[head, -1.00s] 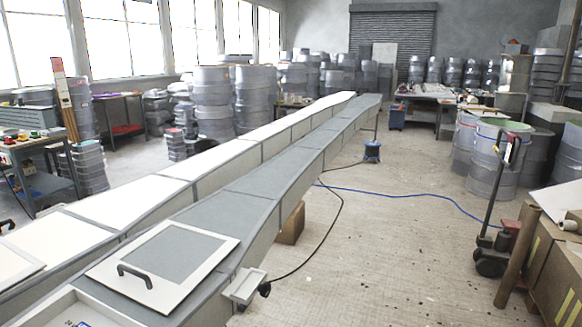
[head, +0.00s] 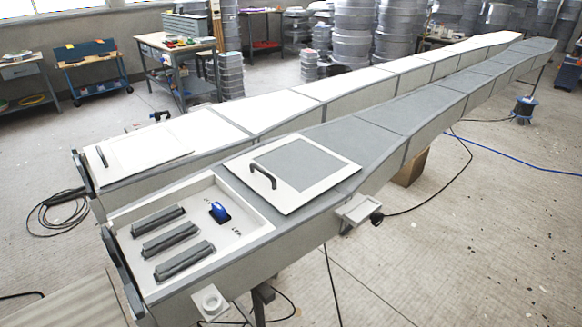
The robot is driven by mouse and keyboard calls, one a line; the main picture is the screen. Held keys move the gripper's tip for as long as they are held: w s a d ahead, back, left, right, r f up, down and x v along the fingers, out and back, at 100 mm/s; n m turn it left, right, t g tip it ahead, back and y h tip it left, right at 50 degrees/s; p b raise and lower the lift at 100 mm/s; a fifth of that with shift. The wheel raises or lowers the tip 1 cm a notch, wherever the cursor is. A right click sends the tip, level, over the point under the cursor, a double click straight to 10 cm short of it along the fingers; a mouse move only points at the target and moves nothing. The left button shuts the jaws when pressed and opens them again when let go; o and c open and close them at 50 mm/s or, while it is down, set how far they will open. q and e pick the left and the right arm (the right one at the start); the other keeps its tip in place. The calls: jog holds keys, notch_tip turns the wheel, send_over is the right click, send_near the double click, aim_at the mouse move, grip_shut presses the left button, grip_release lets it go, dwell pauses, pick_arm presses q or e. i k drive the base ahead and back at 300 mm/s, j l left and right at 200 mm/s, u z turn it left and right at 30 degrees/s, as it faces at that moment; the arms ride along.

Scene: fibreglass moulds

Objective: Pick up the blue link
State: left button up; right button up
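The blue link (head: 219,211) is a small blue piece on a dark base. It sits in the open shallow white tray (head: 246,237) at the near end of the long grey-topped mould. Several dark grey bars (head: 164,235) lie in the same tray, to the left of and nearer than the link. A framed lid with a black handle (head: 293,172) lies on the mould just beyond the tray. Neither of my grippers shows in the head view.
A second, white-topped mould (head: 216,130) runs alongside to the left. A small box (head: 358,209) juts from the near mould's right side. Cables (head: 468,150) cross the floor at right. The right-hand floor is mostly clear. Workbenches (head: 175,45) stand behind at left.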

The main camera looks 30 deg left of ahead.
aim_at(219, 212)
jog(key=k+j+u, duration=0.1)
jog(key=u, duration=1.15)
